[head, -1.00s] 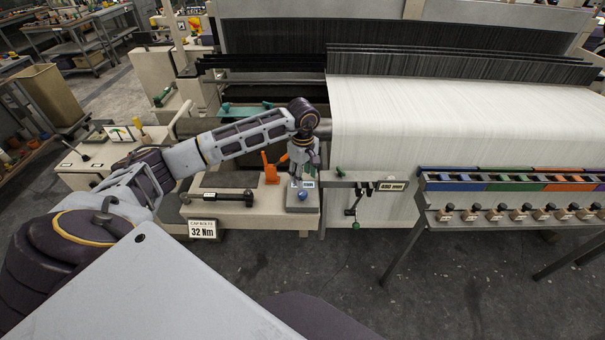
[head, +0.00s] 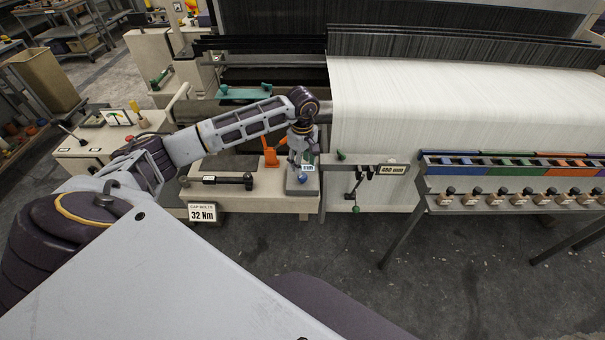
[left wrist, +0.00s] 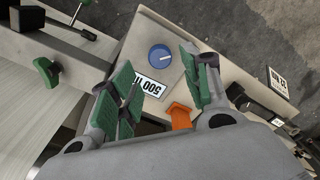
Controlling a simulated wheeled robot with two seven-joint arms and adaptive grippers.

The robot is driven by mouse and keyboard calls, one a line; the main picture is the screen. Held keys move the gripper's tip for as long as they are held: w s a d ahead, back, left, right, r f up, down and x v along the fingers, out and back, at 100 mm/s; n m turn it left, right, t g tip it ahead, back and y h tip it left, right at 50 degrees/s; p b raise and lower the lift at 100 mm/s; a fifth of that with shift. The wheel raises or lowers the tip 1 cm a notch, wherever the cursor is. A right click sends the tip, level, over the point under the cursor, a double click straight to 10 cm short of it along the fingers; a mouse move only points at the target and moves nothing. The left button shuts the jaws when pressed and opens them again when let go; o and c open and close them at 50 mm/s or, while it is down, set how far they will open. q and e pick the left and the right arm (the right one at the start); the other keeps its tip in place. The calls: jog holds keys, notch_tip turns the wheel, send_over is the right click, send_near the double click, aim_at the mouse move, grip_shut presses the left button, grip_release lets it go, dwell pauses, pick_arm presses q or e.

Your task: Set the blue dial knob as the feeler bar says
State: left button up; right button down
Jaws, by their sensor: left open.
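The blue dial knob (head: 303,180) sits on a small grey box at the right end of the beige bench. It also shows in the left wrist view (left wrist: 160,56), with a short white pointer mark on its face. A white label (left wrist: 152,86) beside it seems to begin with 500, seen tilted. My left gripper (head: 301,164) hangs over the box, open. In the left wrist view its green-padded fingers (left wrist: 160,78) are spread, with knob and label seen between them, apart from the knob. I cannot tell which part is the feeler bar. My right gripper is not in view.
An orange part (head: 270,154) stands just behind the box. A dark tool (head: 222,180) lies left, above a sign (head: 202,212) reading 32 Nm. A grey bracket (head: 345,175) with green-ended levers and a small mm plate (head: 394,170) is right. White loom cloth (head: 450,100) lies behind.

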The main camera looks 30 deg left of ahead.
aim_at(302, 176)
pick_arm(q)
jog(key=shift+f+b, duration=0.55)
jog(key=shift+f, duration=0.85)
jog(key=shift+f+b, duration=0.4)
jog(key=shift+f, duration=0.85)
jog(key=shift+f+b, duration=0.1)
jog(key=shift+b, duration=0.2)
jog(key=shift+c, duration=0.2)
jog(key=c, duration=0.8)
